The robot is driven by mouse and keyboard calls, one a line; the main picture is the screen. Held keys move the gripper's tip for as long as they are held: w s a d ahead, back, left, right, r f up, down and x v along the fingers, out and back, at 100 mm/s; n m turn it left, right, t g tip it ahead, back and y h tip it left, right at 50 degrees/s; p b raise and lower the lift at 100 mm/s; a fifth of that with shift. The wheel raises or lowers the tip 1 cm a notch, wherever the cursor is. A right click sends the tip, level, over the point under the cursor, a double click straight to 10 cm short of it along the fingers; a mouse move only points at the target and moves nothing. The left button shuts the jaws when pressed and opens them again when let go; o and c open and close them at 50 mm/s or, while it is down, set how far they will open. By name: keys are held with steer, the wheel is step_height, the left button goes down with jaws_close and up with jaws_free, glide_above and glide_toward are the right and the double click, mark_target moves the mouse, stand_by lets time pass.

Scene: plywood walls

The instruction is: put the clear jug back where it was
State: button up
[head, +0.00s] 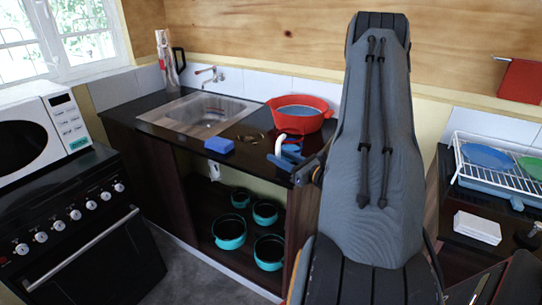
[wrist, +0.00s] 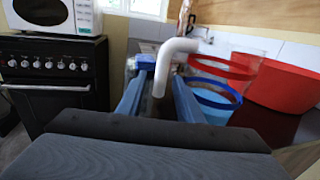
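The clear jug has a see-through body with a red band and blue lower part (wrist: 215,97) and a white handle (wrist: 172,52). In the head view its white handle (head: 280,146) shows at the counter's right part, in front of the red basin. My gripper (wrist: 160,85) has its two blue fingers on either side of the handle, closed on it; the body lies to the right of the fingers. In the head view the gripper (head: 289,160) is partly hidden by my arm. Whether the jug's base touches the counter cannot be told.
A red basin (head: 312,122) stands behind the jug. A blue sponge (head: 219,145) lies left of it, near the sink (head: 197,113). Several teal pots (head: 229,231) sit under the counter. A dish rack (head: 500,176) is at the right. The counter's front left strip is clear.

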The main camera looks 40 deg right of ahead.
steer(key=s, duration=0.3)
steer(key=s+d+b, duration=0.1)
steer(key=s, duration=0.2)
steer(key=shift+s+b, duration=0.35)
steer(key=shift+s, duration=0.15)
steer(key=w+a+r+n+g+y, duration=0.15)
steer(key=a+n+g+y, duration=0.6)
steer(key=a, duration=1.05)
steer(key=s+a+n+g+h, duration=0.5)
steer(key=s+a+n+g, duration=0.7)
steer(key=s+a+n, duration=0.4)
steer(key=w+r+n+t+h, duration=0.1)
steer(key=n+h, duration=0.1)
steer(key=n, duration=0.1)
steer(key=w+r+n+t+h, duration=0.1)
steer(key=w+n, duration=0.1)
steer(key=n, duration=0.2)
steer(key=w+r+n+t+h, duration=0.1)
steer(key=n+h, duration=0.1)
steer(key=n, duration=0.1)
steer(key=shift+w+n+h, duration=0.2)
steer(key=shift+n+h, duration=0.05)
steer(key=shift+h, duration=0.1)
